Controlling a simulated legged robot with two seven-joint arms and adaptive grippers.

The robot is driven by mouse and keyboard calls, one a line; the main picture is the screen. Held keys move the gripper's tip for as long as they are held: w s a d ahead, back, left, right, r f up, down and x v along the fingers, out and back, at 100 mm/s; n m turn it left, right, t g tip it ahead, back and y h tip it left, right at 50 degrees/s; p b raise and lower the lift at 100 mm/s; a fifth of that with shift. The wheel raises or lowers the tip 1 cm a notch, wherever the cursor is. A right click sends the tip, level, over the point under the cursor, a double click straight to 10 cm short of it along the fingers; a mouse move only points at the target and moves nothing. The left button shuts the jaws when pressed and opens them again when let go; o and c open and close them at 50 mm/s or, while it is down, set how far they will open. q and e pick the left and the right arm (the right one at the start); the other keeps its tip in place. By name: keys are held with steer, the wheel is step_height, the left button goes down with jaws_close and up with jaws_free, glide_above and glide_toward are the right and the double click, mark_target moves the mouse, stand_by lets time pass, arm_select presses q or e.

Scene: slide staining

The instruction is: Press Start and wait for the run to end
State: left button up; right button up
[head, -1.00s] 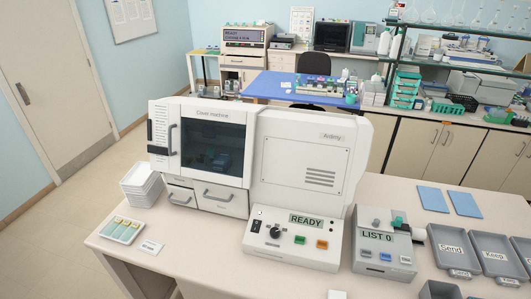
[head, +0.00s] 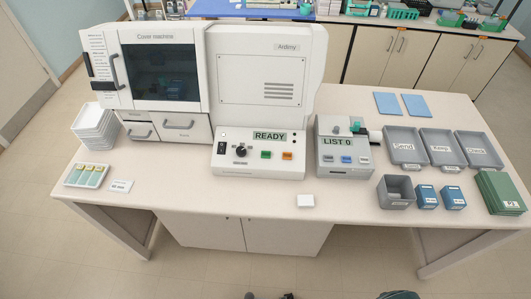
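The white cover machine (head: 160,75) stands at the left of the table with its dark window door closed. Its control panel (head: 258,172) at the front right has a display (head: 270,136) reading READY. Below the display are a green button (head: 266,155) and an orange button (head: 287,156); their small labels are not legible, so I cannot tell which is Start. A black knob (head: 240,150) sits to their left. Neither gripper can be made out; only small dark shapes show at the bottom edge.
A grey device (head: 342,158) showing LIST 0 stands right of the panel. Grey trays (head: 405,161), a grey bin (head: 396,203), blue boxes (head: 427,197) and green folders (head: 501,192) are at the right. A slide tray (head: 87,186) is at the left. The table front before the panel is mostly clear.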

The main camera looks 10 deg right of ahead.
steer(key=shift+a, duration=0.2)
jaws_close()
steer(key=shift+w, duration=0.1)
steer(key=shift+d, duration=0.2)
stand_by(0.9)
